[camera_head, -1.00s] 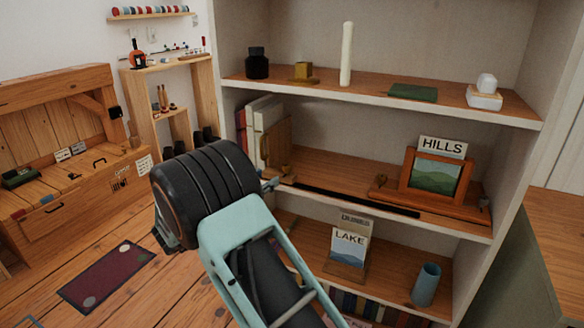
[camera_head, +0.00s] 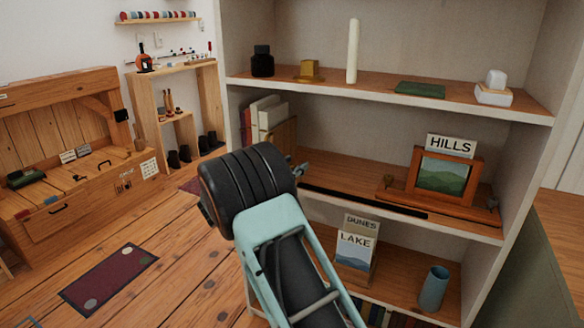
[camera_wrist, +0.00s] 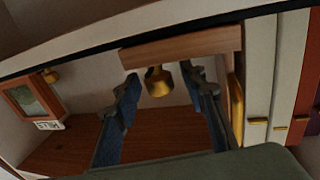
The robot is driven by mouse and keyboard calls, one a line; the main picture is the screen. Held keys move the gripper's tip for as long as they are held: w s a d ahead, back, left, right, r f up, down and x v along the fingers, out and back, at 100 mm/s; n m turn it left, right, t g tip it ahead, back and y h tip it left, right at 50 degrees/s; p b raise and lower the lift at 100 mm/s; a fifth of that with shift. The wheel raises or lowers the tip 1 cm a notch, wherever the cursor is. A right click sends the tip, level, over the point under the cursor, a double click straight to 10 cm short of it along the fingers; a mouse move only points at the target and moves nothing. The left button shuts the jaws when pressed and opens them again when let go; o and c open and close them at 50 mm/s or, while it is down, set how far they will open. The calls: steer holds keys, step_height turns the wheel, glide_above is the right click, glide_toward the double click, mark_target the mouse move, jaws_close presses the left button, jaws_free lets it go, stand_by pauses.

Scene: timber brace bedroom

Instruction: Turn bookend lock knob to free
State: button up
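The brass lock knob (camera_wrist: 158,82) shows in the wrist view in front of a wooden bar (camera_wrist: 180,45), which looks like part of the bookend. My gripper (camera_wrist: 160,88) is open, one blue-padded finger on each side of the knob, with gaps showing; I cannot tell whether the knob is fully between the fingertips in depth. In the head view the wooden bookend (camera_head: 286,132) stands against upright books (camera_head: 265,112) on the middle shelf. My gripper (camera_head: 300,170) is at that shelf's left front, and my wrist hides the knob there.
A dark rail (camera_head: 365,202) runs along the middle shelf's front. The framed picture (camera_head: 443,173) with a HILLS card (camera_head: 450,145) stands to the right. The upper shelf (camera_head: 375,84) is above my gripper; LAKE and DUNES cards (camera_head: 355,250) stand below.

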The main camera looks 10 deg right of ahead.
steer(key=shift+c, duration=0.7)
jaws_close()
